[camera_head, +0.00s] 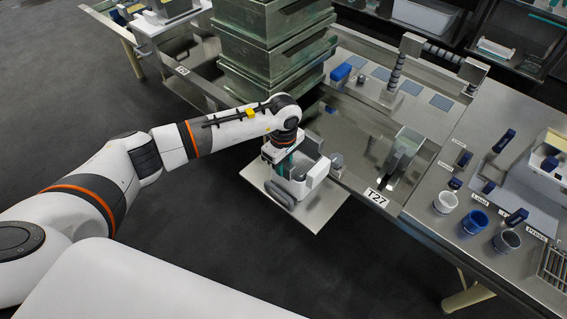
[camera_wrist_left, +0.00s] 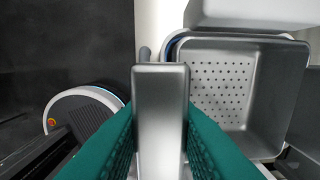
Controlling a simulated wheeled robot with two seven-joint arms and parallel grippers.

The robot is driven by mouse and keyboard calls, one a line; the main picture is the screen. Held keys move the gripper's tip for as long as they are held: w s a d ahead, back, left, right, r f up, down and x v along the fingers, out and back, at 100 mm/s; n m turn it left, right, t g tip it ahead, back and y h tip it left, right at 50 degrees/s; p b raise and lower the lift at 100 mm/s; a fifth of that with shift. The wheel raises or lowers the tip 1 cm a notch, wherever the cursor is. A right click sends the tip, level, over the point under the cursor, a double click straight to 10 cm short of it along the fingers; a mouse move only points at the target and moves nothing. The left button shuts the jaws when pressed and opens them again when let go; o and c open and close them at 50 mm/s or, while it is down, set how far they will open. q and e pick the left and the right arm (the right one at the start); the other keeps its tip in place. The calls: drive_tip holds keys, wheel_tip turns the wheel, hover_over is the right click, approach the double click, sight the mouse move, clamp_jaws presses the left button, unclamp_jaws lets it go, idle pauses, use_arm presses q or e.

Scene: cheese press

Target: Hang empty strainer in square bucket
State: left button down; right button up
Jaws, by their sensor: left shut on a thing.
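My left gripper (camera_head: 284,158) points down over a small steel shelf at the front of the bench. In the left wrist view its teal fingers (camera_wrist_left: 160,130) are shut on a flat grey metal handle (camera_wrist_left: 160,85). To the right of the handle is the grey square strainer (camera_wrist_left: 220,85), empty, with rows of holes in its floor. A white square bucket (camera_head: 317,171) stands on the shelf under the gripper. Pale rim parts show around the strainer in the wrist view, but I cannot tell whether it is fully seated in the bucket. My right gripper is not in view.
The steel shelf (camera_head: 325,207) juts out from the bench. Stacked metal crates (camera_head: 270,60) stand close behind my left arm. A clear container (camera_head: 403,152) is to the right. Several cups, including a blue one (camera_head: 475,222), stand at the far right.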

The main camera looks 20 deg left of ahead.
use_arm(q)
drive_tip(key=shift+f, duration=0.15)
drive_tip(key=c, duration=1.1)
unclamp_jaws()
wheel_tip(320, 180, up, 12)
drive_tip(key=p, duration=0.6)
idle(0.3)
